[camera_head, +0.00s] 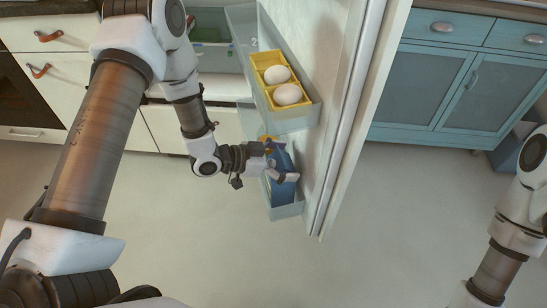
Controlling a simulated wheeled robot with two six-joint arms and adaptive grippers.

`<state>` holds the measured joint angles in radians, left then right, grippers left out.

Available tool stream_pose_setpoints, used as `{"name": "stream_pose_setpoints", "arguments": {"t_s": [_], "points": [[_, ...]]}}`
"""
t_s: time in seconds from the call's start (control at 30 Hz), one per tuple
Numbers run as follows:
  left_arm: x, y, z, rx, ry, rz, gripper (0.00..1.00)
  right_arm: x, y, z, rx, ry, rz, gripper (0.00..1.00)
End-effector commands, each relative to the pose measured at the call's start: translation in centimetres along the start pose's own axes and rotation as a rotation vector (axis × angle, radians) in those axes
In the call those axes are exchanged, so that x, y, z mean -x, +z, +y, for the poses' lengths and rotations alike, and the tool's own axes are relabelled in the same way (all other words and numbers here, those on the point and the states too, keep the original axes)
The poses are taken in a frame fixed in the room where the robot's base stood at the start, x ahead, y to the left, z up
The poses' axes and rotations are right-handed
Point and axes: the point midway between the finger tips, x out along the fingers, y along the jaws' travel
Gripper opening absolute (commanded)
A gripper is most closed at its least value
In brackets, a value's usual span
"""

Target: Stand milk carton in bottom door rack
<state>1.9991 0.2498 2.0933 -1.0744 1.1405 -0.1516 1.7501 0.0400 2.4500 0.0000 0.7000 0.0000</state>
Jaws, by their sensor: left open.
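The milk carton (285,190) is blue and stands in the bottom door rack (285,211) of the open fridge door, looking roughly upright. My left gripper (277,163) reaches in from the left at the carton's upper part. Its fingers are open, with the carton between or just beside them; I cannot tell whether they touch it. The fingers hide part of the carton. My right arm shows at the right edge, but its gripper is out of view.
The upper door rack (305,112) holds a yellow egg tray (272,60) with two white eggs, above my left gripper. The fridge door (345,120) stands open. Teal cabinets (440,85) are behind it on the right. The floor (400,230) is clear.

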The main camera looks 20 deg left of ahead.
Motion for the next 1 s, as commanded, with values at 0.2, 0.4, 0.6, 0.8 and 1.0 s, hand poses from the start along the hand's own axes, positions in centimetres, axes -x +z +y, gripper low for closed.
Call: {"name": "stream_pose_setpoints", "arguments": {"t_s": [0.2,0.4,0.6,0.8,1.0], "points": [[4.7,-0.3,-0.2,0.008,-0.008,0.004,0.98,1.1,0.0,0.0,0.0,0.0,0.0,0.0],[9.2,-0.4,-0.1,0.004,-0.006,0.006,0.98,2.2,0.0,0.0,0.0,0.0,0.0,0.0],[11.4,-0.2,0.0,0.002,-0.002,0.002,0.98,2.9,0.0,0.0,0.0,0.0,0.0,0.0],[11.4,0.3,0.2,0.018,-0.001,-0.015,0.98,2.9,0.0,0.0,0.0,0.0,0.0,0.0],[9.4,7.8,4.4,0.367,-0.079,-0.357,0.98,2.9,0.0,0.0,0.0,0.0,0.0,0.0]]}}
